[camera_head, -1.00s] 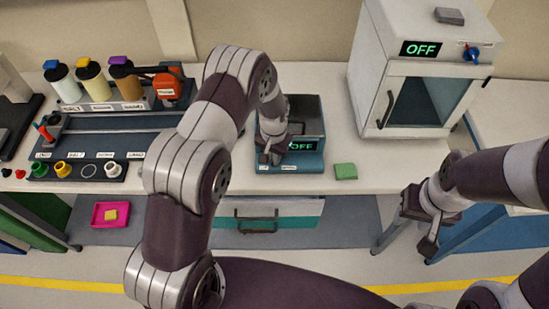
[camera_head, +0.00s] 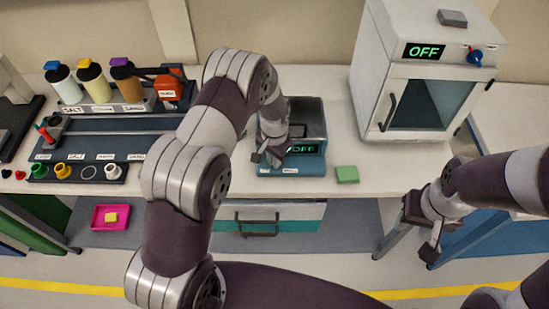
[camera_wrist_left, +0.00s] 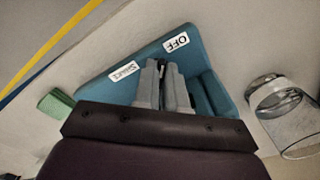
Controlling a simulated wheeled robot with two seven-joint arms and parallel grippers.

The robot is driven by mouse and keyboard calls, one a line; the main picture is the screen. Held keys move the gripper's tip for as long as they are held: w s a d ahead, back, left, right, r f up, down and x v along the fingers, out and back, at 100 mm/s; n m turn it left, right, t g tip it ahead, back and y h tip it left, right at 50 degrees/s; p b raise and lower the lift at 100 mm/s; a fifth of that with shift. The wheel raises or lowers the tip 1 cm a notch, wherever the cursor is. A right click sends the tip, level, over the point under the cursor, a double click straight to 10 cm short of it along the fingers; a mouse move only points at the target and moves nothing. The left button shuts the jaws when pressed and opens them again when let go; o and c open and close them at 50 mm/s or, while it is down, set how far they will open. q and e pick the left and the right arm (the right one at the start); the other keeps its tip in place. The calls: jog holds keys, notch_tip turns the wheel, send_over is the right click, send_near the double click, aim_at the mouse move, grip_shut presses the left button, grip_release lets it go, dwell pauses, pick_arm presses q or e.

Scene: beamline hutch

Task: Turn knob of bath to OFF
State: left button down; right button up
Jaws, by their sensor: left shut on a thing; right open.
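The bath (camera_head: 308,132) is a teal and dark box on the bench, with a green OFF display on its front. In the left wrist view its teal front (camera_wrist_left: 203,70) carries an OFF label and another label. My left gripper (camera_head: 272,157) is at the left part of the bath's front. In the left wrist view its fingers (camera_wrist_left: 162,68) are shut on a small dark thing between their tips, apparently the knob, which they mostly hide. My right gripper (camera_head: 425,225) is open and empty, in front of the bench at the right, away from the bath.
A green block (camera_head: 347,174) lies right of the bath. A white oven (camera_head: 432,60) with an OFF display stands at the back right. A rack (camera_head: 112,107) with several bottles is at the left. A pink tray (camera_head: 110,217) is below the bench.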

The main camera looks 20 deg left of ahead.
pick_arm(q)
jog(key=c, duration=1.2)
grip_release()
jog(key=shift+w+r, duration=0.1)
jog(key=shift+w, duration=0.05)
notch_tip(320, 180, up, 13)
jog(key=b, duration=0.3)
jog(key=shift+f, duration=0.2)
jog(key=s+a+r+n, duration=0.1)
jog(key=s+n, duration=0.1)
jog(key=s, duration=0.7)
jog(key=s+a+r+n+t, duration=0.1)
jog(key=s+n, duration=0.1)
jog(key=s, duration=0.8)
jog(key=shift+s+a+r+n, duration=0.15)
jog(key=shift+s+r+n, duration=0.1)
jog(key=shift+r+n, duration=0.15)
